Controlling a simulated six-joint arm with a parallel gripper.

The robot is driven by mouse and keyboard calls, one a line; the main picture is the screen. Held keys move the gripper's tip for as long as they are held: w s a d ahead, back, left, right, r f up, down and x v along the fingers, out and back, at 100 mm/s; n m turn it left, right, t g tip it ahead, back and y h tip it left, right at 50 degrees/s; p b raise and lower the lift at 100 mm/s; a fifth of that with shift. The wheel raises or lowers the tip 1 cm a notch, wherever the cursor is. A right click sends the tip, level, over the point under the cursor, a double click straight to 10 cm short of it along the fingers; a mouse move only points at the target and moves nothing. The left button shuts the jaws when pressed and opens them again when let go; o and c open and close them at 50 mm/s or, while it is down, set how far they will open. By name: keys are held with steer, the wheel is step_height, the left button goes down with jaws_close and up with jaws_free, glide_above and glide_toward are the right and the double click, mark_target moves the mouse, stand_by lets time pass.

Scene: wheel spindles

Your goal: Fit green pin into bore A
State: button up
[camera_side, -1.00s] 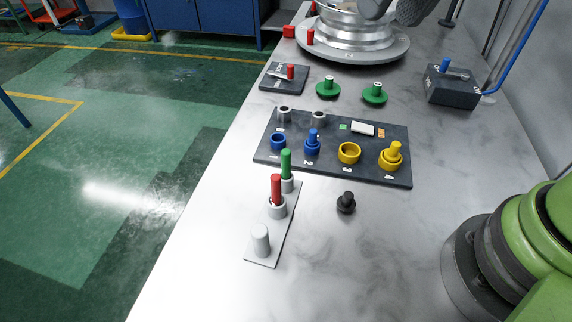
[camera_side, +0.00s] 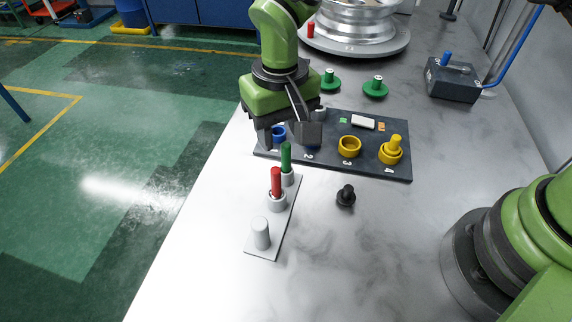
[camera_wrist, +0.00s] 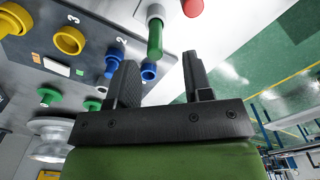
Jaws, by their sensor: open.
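The green pin (camera_side: 286,157) stands upright in a grey collar (camera_side: 287,179) on the narrow grey plate (camera_side: 260,248). It also shows in the wrist view (camera_wrist: 155,40), with the collar at its top. My gripper (camera_side: 289,142) is open and empty, over the near left part of the dark board, just beyond the pin. In the wrist view my gripper (camera_wrist: 160,68) has its fingers apart, with the pin's free end seen between them; they do not touch it. I can read no letter A, so I cannot tell which hole is bore A.
A red pin (camera_side: 276,181) and a grey peg (camera_side: 261,232) stand close to the green pin. The dark board (camera_side: 370,170) carries blue and yellow rings and plugs. A black knob (camera_side: 346,196) stands right of the plate.

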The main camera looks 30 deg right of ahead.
mark_target(286, 144)
steer(key=f, duration=0.3)
steer(key=s+f, duration=0.1)
steer(key=f, duration=0.1)
steer(key=shift+d, duration=0.15)
jaws_close()
